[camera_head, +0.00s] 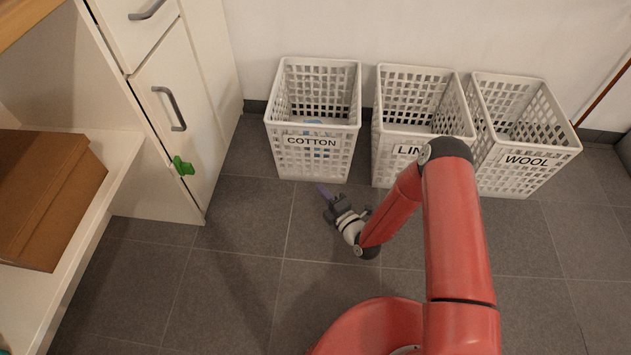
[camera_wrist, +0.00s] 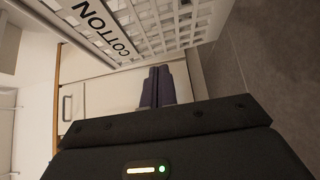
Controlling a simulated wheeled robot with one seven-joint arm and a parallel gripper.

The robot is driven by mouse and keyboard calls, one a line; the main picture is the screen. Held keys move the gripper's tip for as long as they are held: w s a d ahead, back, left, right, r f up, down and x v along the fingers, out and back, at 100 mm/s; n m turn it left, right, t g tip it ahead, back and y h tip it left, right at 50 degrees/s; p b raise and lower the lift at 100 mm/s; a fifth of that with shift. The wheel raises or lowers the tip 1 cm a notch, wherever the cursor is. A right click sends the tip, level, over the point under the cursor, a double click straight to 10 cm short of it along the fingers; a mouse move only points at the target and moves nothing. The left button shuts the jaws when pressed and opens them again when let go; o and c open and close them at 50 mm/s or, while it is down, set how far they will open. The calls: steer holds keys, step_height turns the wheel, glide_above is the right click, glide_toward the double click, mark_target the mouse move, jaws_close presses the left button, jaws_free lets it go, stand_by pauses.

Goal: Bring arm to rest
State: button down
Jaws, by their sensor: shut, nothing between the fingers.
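My gripper (camera_head: 323,190) is low in front of the cotton basket, with its fingers pointing up and left in the head view. In the wrist view the two purple-grey fingers (camera_wrist: 157,86) are together with nothing between them. My red arm reaches down from the lower right of the head view and is bent at the elbow. The white basket labelled COTTON (camera_head: 313,160) stands just beyond the fingers; it also shows in the wrist view (camera_wrist: 150,35). I cannot tell whether the fingers touch it. Something blue lies inside this basket.
A second basket (camera_head: 393,172), its label partly hidden by my arm, and a WOOL basket (camera_head: 527,178) stand to the right. A white cabinet (camera_head: 177,150) with a green clip (camera_head: 183,166) and a shelf holding a brown box (camera_head: 45,195) are left. The grey floor (camera_head: 235,285) is clear.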

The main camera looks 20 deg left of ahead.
steer(key=shift+v, duration=1.2)
